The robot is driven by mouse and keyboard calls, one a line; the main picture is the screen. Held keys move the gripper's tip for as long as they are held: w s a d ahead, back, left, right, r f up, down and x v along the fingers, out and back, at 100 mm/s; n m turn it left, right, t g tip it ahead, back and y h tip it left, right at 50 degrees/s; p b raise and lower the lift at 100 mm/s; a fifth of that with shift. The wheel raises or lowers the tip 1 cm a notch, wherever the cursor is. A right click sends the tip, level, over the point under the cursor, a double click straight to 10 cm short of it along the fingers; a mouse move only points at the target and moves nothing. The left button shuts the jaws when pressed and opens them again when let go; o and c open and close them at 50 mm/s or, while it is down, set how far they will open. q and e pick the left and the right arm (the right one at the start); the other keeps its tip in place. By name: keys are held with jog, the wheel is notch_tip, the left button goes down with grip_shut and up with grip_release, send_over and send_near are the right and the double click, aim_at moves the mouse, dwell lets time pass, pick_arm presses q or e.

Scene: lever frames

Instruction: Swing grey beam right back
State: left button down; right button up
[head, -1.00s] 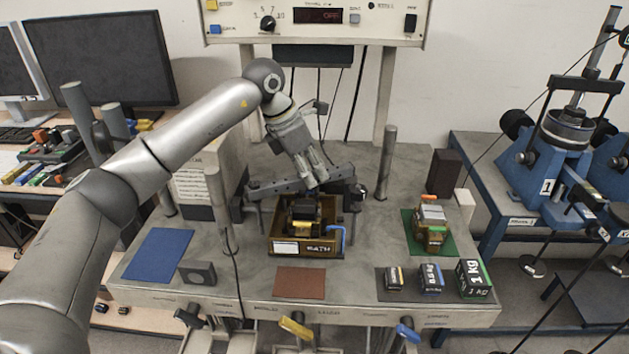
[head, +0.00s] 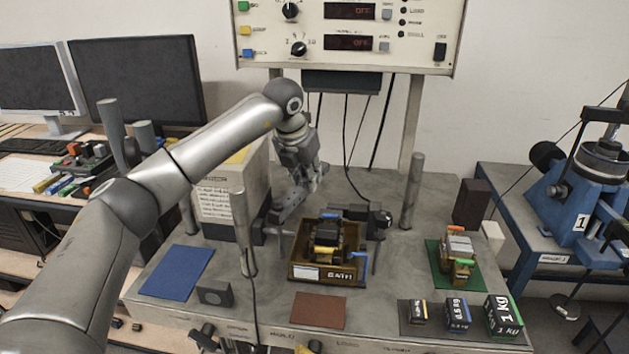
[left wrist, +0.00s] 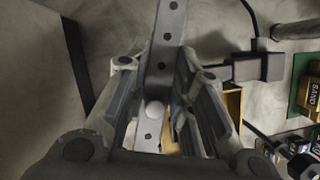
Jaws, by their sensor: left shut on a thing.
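The grey beam (head: 284,208) is a flat bar with a row of holes, behind the brown tray on the bench. It slants away toward the back right in the head view. My left gripper (head: 316,181) is at its far end. In the left wrist view the beam (left wrist: 166,50) runs between the two fingers of my left gripper (left wrist: 160,115), which is shut on it. The fingers hide part of the beam's sides. My right gripper is in neither view.
A brown tray (head: 298,268) holding a dark block stands just in front of the beam. A dark bracket (head: 354,212) is right of it. Upright posts (head: 412,190) (head: 242,230) stand on both sides. A cream box (head: 230,190) is at left. Weights (head: 504,316) line the front right.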

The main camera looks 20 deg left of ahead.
aim_at(295, 189)
pick_arm(q)
jog(key=shift+a+n, duration=0.3)
jog(key=shift+a, duration=0.1)
jog(key=c, duration=1.3)
grip_release()
jog(key=shift+o, duration=0.2)
jog(key=v, duration=1.2)
jog(key=shift+d, duration=0.15)
